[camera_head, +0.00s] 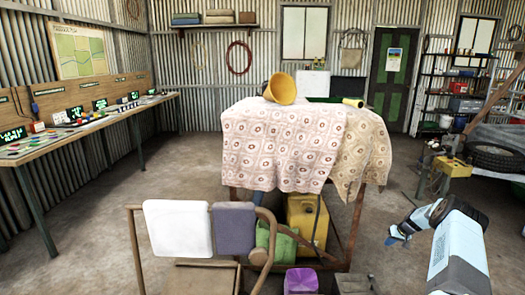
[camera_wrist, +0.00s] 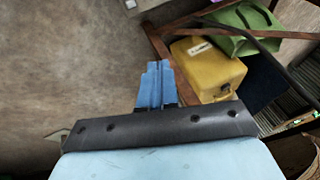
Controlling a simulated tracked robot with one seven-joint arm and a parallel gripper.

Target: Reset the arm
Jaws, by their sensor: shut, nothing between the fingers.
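My gripper (camera_head: 393,238) is at the lower right of the head view, at the end of my pale blue and white arm. It hangs over the open floor, to the right of the cloth-covered table. In the wrist view my gripper (camera_wrist: 158,66) shows as two blue fingers pressed together with nothing between them. The fingers point over bare concrete, beside the table's wooden frame. They touch nothing that I can see.
The table's patterned cloth (camera_head: 280,145) carries a yellow bucket (camera_head: 281,88). A yellow container (camera_head: 306,222) stands beneath, also in the wrist view (camera_wrist: 205,70), near a green item (camera_wrist: 243,27). A chair (camera_head: 178,228) stands in front. Shelves (camera_head: 455,85) and a tyre (camera_head: 495,157) are at right.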

